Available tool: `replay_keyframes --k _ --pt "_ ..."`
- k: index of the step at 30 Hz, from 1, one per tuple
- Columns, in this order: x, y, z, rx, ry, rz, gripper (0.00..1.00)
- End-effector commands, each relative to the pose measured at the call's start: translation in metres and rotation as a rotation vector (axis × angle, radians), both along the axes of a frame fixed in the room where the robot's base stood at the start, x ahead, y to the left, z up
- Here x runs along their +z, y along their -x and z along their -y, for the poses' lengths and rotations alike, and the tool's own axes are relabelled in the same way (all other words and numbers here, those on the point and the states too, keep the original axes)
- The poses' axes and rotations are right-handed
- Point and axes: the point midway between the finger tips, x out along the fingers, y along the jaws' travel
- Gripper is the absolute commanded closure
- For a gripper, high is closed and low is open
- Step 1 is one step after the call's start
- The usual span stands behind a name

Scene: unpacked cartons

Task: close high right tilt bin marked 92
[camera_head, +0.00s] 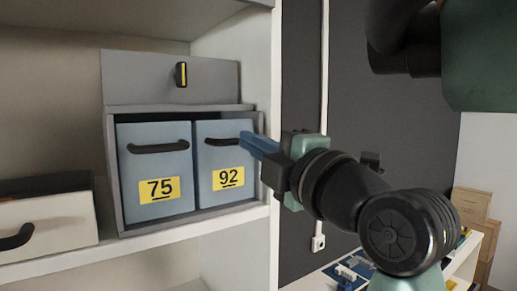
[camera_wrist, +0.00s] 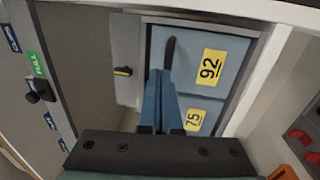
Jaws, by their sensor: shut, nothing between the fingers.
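The bin marked 92 (camera_head: 226,178) is a light blue front with a dark handle and a yellow label, on the right side of a grey cabinet on a shelf. It looks nearly upright within its frame. In the wrist view the 92 bin (camera_wrist: 232,50) lies beyond the fingers, its label turned sideways. My gripper (camera_head: 246,140) is shut and empty, its blue fingertips at the upper right of the 92 front, near the handle. In the wrist view the gripper (camera_wrist: 160,78) points at the bin near its handle. I cannot tell whether the tips touch it.
The bin marked 75 (camera_head: 154,175) stands just left of 92. A grey box with a yellow-black latch (camera_head: 181,74) is above. A white drawer (camera_head: 45,222) is at the lower left. The white shelf upright (camera_head: 264,60) stands close to the right of the bins.

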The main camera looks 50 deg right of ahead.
Motion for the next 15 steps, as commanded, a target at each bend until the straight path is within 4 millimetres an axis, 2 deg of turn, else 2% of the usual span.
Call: replay_keyframes --k 15 --pt "0.007 -0.013 0.003 0.001 0.001 0.003 1.0"
